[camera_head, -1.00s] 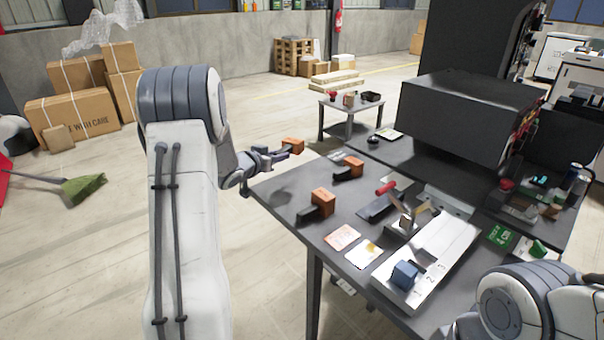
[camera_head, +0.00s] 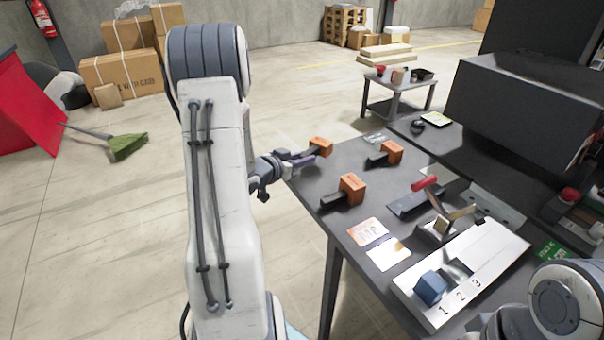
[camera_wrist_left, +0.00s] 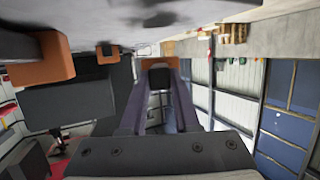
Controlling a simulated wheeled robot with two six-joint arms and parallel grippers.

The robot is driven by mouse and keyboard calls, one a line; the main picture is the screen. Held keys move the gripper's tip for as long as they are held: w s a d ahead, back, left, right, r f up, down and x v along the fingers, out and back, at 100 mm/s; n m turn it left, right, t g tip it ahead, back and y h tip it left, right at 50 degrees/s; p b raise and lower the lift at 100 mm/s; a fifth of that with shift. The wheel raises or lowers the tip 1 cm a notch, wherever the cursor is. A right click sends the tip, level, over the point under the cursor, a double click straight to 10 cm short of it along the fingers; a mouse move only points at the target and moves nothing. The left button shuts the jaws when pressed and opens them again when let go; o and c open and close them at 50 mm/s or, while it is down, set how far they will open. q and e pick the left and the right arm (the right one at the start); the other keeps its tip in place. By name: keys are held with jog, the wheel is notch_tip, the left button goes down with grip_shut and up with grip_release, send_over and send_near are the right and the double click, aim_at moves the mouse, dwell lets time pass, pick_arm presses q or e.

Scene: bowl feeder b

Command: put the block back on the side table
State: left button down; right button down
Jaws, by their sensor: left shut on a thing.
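My left gripper (camera_head: 306,158) is shut on an orange block with a dark part (camera_head: 320,142). It holds the block at the left edge of the dark workbench (camera_head: 330,178); I cannot tell its height above it. In the left wrist view the block (camera_wrist_left: 159,62) shows between the fingertips. The side table (camera_head: 402,87) is a small grey table beyond the bench, bearing a red item, a brown item and a black tray. A blue block (camera_head: 430,287) sits on the numbered light plate (camera_head: 470,260). My right gripper is out of frame; only part of that arm shows.
Two similar orange blocks with dark parts (camera_head: 352,185) (camera_head: 390,152) stand on the bench. A red-handled clamp (camera_head: 425,183), cards (camera_head: 367,231) and a large dark box (camera_head: 520,110) are also there. Open floor lies left of the bench.

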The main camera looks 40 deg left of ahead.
aim_at(301, 180)
pick_arm(q)
jog(key=shift+s+f, duration=0.1)
jog(key=shift+s, duration=0.25)
jog(key=shift+s+f, duration=0.1)
jog(key=shift+f, duration=0.15)
jog(key=shift+f+b, duration=0.35)
jog(key=shift+f, duration=1.45)
jog(key=c, duration=0.6)
grip_release()
jog(key=shift+f, duration=0.1)
jog(key=shift+c, duration=0.2)
jog(key=v, duration=1.2)
jog(key=shift+p, duration=0.3)
